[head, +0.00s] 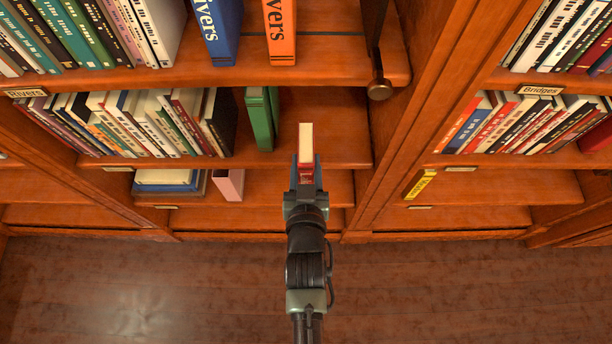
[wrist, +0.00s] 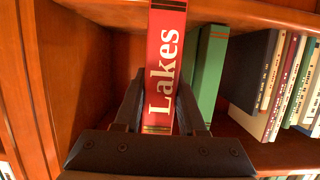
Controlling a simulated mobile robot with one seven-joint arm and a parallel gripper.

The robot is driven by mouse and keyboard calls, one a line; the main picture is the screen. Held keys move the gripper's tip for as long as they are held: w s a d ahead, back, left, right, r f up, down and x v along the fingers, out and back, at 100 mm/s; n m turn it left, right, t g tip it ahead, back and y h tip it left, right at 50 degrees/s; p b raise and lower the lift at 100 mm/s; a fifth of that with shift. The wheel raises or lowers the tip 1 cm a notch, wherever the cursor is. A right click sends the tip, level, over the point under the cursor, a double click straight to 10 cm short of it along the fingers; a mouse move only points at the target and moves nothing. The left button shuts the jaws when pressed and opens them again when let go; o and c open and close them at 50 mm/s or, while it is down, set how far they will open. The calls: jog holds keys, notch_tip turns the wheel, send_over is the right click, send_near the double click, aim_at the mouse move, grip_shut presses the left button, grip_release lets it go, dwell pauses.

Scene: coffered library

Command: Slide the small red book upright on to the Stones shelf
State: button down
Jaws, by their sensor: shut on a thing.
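My gripper (head: 306,172) is shut on a small red book (head: 305,145). The book is upright, spine toward me and cream page edges on top in the head view. In the wrist view the red book (wrist: 162,70) shows "Lakes" in white on its spine, between the two fingers (wrist: 160,105). It is at the middle shelf (head: 330,150), in the free space between a green book (head: 259,118) and the right upright. I cannot tell whether its foot touches the board. No label reading "Stones" is legible; the middle shelf's plate (head: 117,169) is too small to read.
Several books (head: 150,120) fill the middle shelf's left part. Above, a blue book (head: 220,30) and an orange book (head: 281,30) read "Rivers". A dark bar with a knob (head: 379,88) hangs at upper right. A pink book (head: 229,184) stands on the lower shelf.

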aim_at(306, 172)
jog(key=shift+w+f+b, duration=0.2)
jog(key=shift+w+b, duration=1.4)
jog(key=shift+w, duration=2.8)
jog(key=shift+f, duration=0.3)
jog(key=shift+c, duration=2)
grip_release()
jog(key=shift+s+f, duration=0.1)
jog(key=shift+f, duration=0.05)
jog(key=shift+s, duration=0.3)
jog(key=v, duration=1.2)
jog(key=shift+s+r, duration=0.1)
jog(key=shift+r, duration=0.2)
